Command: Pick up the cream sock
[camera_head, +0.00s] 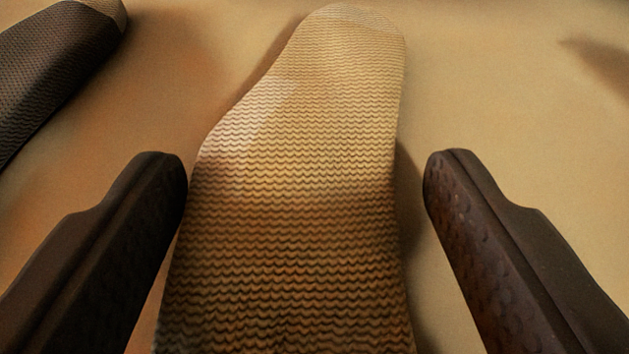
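The cream sock (300,190) lies on the tan bed surface in the middle of the view, with a wavy ribbed knit. Its toe points to the top of the picture, and its lower end runs out of view at the bottom edge. My gripper (305,170) is open, with one dark finger on each side of the sock. The left finger's tip is very close to the sock's left edge; I cannot tell whether it touches. The right finger's tip is apart from the sock's right edge, with a narrow strip of bed between them.
A dark sock-like item (55,65) with a tan tip lies on the bed at the upper left, partly out of view. The tan bed surface (520,110) is clear on the right. A dark shadow falls at the upper right edge.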

